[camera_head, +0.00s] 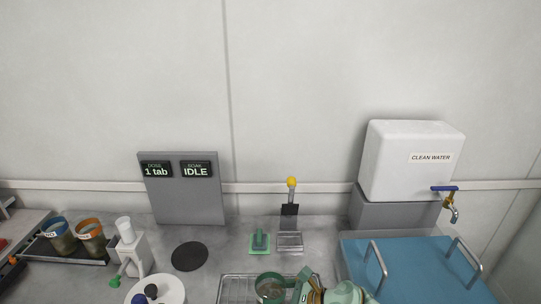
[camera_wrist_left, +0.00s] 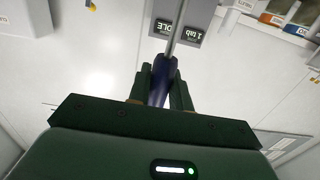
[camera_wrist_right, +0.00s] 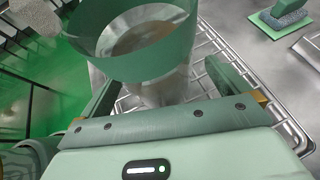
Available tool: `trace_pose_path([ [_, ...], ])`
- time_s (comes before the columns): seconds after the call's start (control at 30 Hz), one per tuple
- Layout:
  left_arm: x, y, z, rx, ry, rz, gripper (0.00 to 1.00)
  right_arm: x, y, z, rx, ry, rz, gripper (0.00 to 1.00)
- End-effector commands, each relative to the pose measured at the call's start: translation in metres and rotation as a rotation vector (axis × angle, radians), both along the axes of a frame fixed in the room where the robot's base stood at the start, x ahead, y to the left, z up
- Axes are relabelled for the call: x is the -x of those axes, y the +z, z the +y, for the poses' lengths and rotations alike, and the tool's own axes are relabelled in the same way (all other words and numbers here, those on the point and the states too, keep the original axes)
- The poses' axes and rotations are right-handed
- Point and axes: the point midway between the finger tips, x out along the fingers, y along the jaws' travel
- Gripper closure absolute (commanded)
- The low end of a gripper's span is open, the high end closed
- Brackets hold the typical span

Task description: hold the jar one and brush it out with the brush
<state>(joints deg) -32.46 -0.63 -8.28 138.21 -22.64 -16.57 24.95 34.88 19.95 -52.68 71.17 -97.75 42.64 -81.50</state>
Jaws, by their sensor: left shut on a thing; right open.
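My left gripper (camera_wrist_left: 160,78) is shut on a dark blue handle (camera_wrist_left: 158,88) in the left wrist view. A thin grey shaft (camera_wrist_left: 178,30) runs from the handle out of the top of that view, so the brush's head is hidden. A clear jar with a green band (camera_wrist_right: 145,45) stands on a wire rack in the right wrist view, with murky brownish matter inside. It also shows at the bottom of the head view (camera_head: 270,289). My right gripper (camera_wrist_right: 166,88) is open, its fingers on either side of this jar. I cannot read a number on it.
A blue-rimmed jar (camera_head: 57,234) and an orange-rimmed jar (camera_head: 90,238) stand on a tray at left. A green scrubber (camera_head: 260,242) and a yellow-tipped upright tool (camera_head: 291,184) are behind the rack (camera_head: 232,288). A white water tank (camera_head: 413,165) and blue surface (camera_head: 412,265) are at right.

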Motion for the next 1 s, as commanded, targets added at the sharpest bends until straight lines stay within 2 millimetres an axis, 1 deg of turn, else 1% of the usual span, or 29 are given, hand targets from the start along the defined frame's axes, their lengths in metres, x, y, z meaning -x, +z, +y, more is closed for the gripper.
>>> trace_pose_path([
  [0.27, 0.0000, 0.0002, 0.0000, 0.000, 0.000, 0.000, 1.00, -0.0005, -0.0012, 0.0015, 0.001, 0.000, 0.000, 0.00],
  [0.3, 0.0000, 0.0002, 0.0000, 0.000, 0.000, 0.000, 1.00, -0.0005, -0.0011, 0.0015, 0.001, 0.000, 0.000, 0.03],
  [0.37, 0.0000, 0.0002, 0.0000, 0.000, 0.000, 0.000, 1.00, -0.0003, -0.0010, 0.0014, 0.001, 0.000, 0.000, 0.19],
  [0.4, 0.0000, 0.0002, 0.0000, 0.000, 0.000, 0.000, 1.00, -0.0004, -0.0010, 0.0014, 0.000, 0.000, 0.000, 0.31],
  [0.47, 0.0000, 0.0002, 0.0000, 0.000, 0.000, 0.000, 1.00, -0.0004, -0.0010, 0.0014, 0.000, 0.000, 0.000, 0.47],
  [1.0, 0.0000, 0.0002, 0.0000, 0.000, 0.000, 0.000, 1.00, -0.0005, -0.0009, 0.0012, 0.000, 0.000, 0.000, 0.48],
])
